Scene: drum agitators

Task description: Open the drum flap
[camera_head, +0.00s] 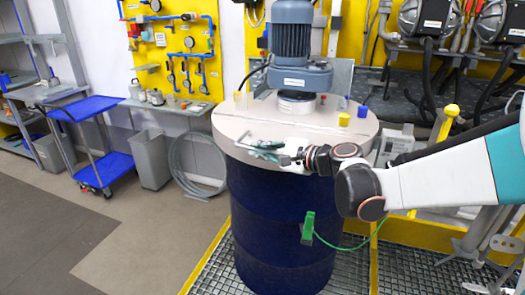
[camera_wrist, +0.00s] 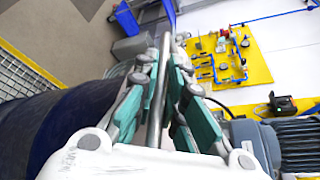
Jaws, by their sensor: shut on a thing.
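The blue drum (camera_head: 280,220) stands upright with a flat beige lid (camera_head: 330,122). My gripper (camera_head: 264,151) is at the lid's front edge, reaching in from the right. In the wrist view my gripper (camera_wrist: 160,95) has its teal-padded fingers on both sides of a thin metal bar (camera_wrist: 157,98), closed on it. The bar also shows at the lid's front left in the head view (camera_head: 243,139). The flap's outline is hard to make out; my gripper covers part of that area, and I see no clear gap under it.
A grey motor (camera_head: 292,35) stands on the lid, with small yellow and blue caps around it. A green clamp (camera_head: 308,227) with a green cable hangs at the drum's front. A yellow-edged grating lies below. A blue cart (camera_head: 95,130) and a grey bin (camera_head: 150,158) stand left; open floor lies in front of them.

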